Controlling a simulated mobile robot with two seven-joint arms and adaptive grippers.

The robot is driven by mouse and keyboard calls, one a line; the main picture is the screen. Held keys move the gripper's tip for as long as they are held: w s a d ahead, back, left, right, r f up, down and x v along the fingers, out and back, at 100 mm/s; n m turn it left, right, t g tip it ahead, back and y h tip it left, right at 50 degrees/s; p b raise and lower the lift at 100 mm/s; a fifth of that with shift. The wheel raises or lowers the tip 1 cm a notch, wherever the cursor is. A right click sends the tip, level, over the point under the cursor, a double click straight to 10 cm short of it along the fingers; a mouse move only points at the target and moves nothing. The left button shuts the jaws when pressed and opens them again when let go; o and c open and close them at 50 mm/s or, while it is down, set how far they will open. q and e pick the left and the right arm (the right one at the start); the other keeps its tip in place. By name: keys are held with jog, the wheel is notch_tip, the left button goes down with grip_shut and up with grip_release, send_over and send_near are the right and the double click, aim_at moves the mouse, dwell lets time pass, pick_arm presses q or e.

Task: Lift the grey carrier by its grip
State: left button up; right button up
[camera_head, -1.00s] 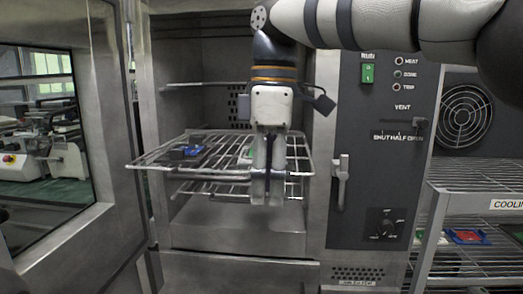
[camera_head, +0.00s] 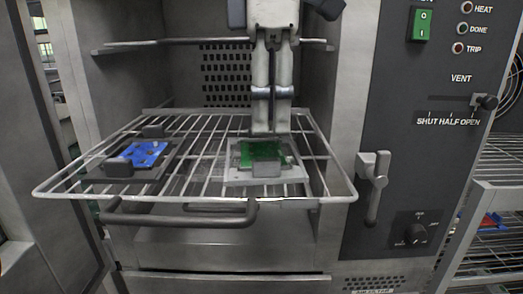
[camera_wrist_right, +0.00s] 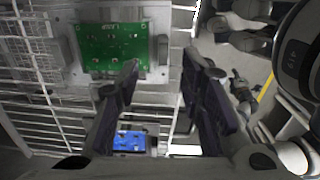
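The light grey carrier (camera_head: 292,175) holds a green circuit board (camera_head: 262,150) and lies flat on the pulled-out wire rack. A grey block-shaped grip (camera_head: 266,168) stands at its front edge. My right gripper (camera_head: 271,128) points down at the carrier's back part. Whether a fingertip touches the carrier cannot be told. My left gripper is not in view.
A dark carrier (camera_head: 112,172) with a blue board (camera_head: 146,153) lies left on the same wire rack (camera_head: 205,185). The oven cavity surrounds the rack's back; a control panel (camera_head: 415,150) with a handle (camera_head: 372,185) stands right. Another rack shelf (camera_head: 160,43) is above.

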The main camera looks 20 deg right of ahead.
aim_at(270, 159)
jog(key=f, duration=0.6)
jog(key=shift+s+d+f+p, duration=0.1)
jog(key=shift+s+p, duration=0.2)
jog(key=shift+w+f, duration=0.1)
jog(key=shift+f, duration=0.1)
grip_shut()
